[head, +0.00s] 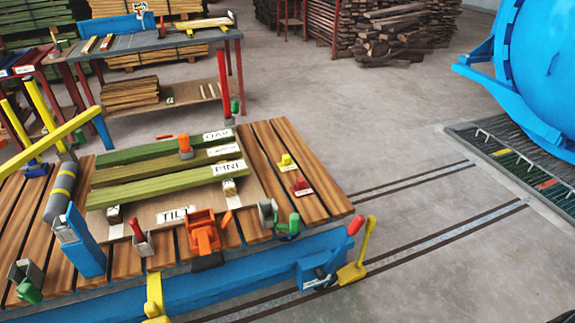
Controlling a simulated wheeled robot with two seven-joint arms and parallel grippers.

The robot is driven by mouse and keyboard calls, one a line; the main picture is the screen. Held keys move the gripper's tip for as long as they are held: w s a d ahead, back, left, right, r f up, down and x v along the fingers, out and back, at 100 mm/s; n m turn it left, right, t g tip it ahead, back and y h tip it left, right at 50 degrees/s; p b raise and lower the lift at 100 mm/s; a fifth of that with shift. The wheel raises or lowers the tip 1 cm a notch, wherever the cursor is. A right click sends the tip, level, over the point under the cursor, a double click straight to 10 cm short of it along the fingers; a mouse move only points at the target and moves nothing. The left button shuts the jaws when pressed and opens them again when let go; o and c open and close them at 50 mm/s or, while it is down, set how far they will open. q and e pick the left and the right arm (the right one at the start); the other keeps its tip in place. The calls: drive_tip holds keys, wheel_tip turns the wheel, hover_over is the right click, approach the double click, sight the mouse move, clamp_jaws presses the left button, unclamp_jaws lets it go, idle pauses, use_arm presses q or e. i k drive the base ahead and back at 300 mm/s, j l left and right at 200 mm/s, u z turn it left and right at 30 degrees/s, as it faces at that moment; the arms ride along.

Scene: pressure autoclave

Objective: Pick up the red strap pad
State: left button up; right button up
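A small red pad (301,183), which looks like the red strap pad, sits on the wooden slatted deck of the cart (318,205), near its right end. A white label (304,192) with unreadable small text lies at its front edge. A similar yellow pad (286,159) sits just behind it, also with a label. The red pad stands clear, and nothing covers it. Neither of my grippers shows in the head view.
Green boards (165,185) with labels lie left of the pads. An orange device (203,236) and green-handled clamps (291,226) line the deck's front. A blue autoclave (540,60) stands at right; floor between is open.

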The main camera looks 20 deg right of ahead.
sight(301, 189)
drive_tip(key=i+l, duration=0.15)
drive_tip(key=l, duration=0.35)
drive_tip(key=i+l+u, duration=0.1)
drive_tip(key=l, duration=0.35)
drive_tip(key=i+l+u, duration=0.1)
drive_tip(key=l, duration=0.4)
drive_tip(key=i+l, duration=0.2)
drive_tip(key=l, duration=0.3)
drive_tip(key=i+l+u, duration=0.1)
drive_tip(key=l, duration=0.35)
drive_tip(key=i+l, duration=0.1)
drive_tip(key=l, duration=0.45)
drive_tip(key=j+u, duration=0.05)
